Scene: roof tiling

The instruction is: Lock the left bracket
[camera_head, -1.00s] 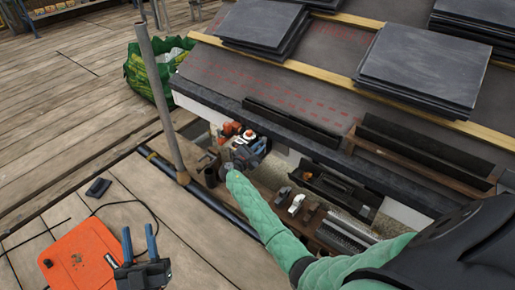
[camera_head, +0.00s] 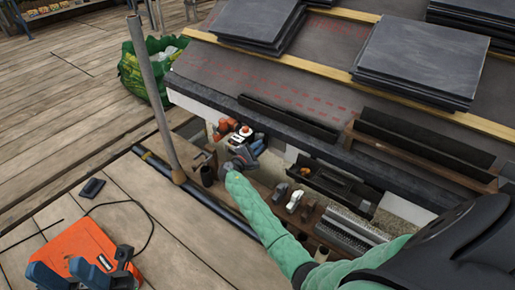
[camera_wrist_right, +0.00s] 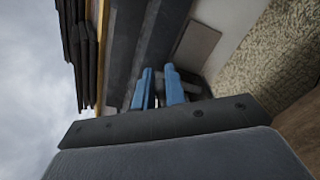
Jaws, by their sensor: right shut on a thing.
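My right arm, in a green sleeve, reaches in from the lower right of the head view to my right gripper (camera_head: 243,156), just below the dark roof edge (camera_head: 300,146). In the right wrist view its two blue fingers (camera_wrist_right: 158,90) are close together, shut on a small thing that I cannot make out. They point along the dark eave. I cannot clearly tell the left bracket apart; the gripper and shadow hide detail there. My left gripper (camera_head: 66,275) is low at the left, its blue fingers apart and empty, over an orange case (camera_head: 75,245).
An orange and white tool (camera_head: 225,128) lies beside the right gripper. A wooden shelf (camera_head: 265,186) below the eave holds small items. A grey post (camera_head: 153,100) stands left of it. Slate stacks (camera_head: 425,60) lie on the roof.

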